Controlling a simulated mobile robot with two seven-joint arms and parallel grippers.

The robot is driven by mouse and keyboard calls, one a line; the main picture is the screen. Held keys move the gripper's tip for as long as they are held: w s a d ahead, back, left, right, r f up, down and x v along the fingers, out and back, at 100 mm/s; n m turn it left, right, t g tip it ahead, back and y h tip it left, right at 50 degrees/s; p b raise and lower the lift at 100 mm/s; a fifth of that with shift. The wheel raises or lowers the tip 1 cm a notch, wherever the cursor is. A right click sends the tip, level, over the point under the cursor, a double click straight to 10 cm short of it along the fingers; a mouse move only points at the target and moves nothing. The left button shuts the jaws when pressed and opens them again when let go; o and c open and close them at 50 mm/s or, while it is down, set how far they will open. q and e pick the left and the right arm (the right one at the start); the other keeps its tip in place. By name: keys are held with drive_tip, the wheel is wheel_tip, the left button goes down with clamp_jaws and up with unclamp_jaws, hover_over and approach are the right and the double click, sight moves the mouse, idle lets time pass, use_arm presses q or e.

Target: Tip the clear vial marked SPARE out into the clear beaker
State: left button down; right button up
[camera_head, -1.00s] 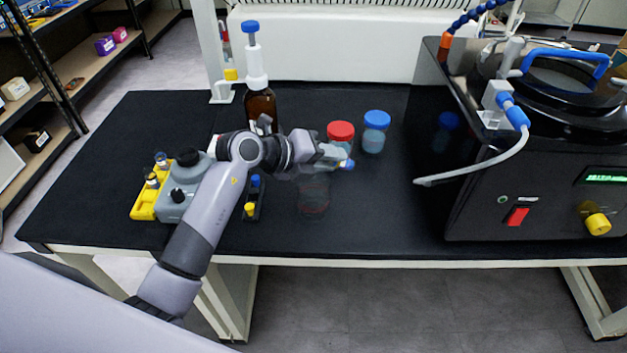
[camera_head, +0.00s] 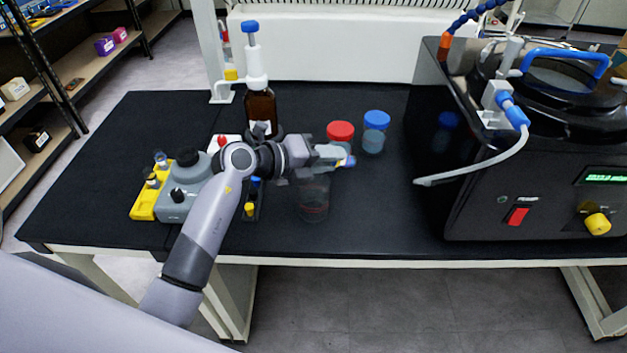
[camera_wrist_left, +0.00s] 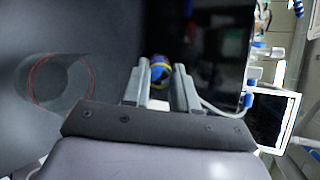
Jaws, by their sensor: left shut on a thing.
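In the left wrist view the vial (camera_wrist_left: 160,70) sits between the two fingertips (camera_wrist_left: 160,88). Its marking cannot be read, and the fingers hide much of it. The clear beaker (camera_head: 313,202), with a reddish ring line, stands upright on the black bench, below the gripper in the head view. In the left wrist view the beaker (camera_wrist_left: 62,84) is left of the fingers, apart from them. My right gripper is not in view.
A red-capped jar (camera_head: 340,133) and a blue-capped jar (camera_head: 375,134) stand behind the gripper. A brown dispenser bottle (camera_head: 260,104), a grey device (camera_head: 183,196), a yellow rack (camera_head: 146,202) and a dark rack (camera_head: 250,211) are left. The freeze dryer (camera_head: 540,175) stands right. The front right bench is clear.

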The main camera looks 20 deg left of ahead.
use_arm(q)
drive_tip(key=shift+t+h+b, duration=0.3)
drive_tip(key=shift+b, duration=0.1)
drive_tip(key=shift+b, duration=0.3)
drive_tip(key=shift+s+a+b, duration=0.1)
drive_tip(key=shift+a+b, duration=0.05)
drive_tip(key=shift+b, duration=0.15)
drive_tip(key=shift+s+a+t+h+b, duration=0.35)
drive_tip(key=shift+t+h+b, duration=0.35)
drive_tip(key=shift+b, duration=0.4)
drive_tip(key=shift+a+r+n+t+h+b, duration=0.2)
drive_tip(key=shift+r+n+t+h+b, duration=0.2)
drive_tip(key=shift+r+t+h+b, duration=1.1)
idle(0.6)
drive_tip(key=shift+s+r+g+y+b, duration=0.1)
drive_tip(key=shift+g+y+b, duration=0.2)
drive_tip(key=shift+b, duration=0.35)
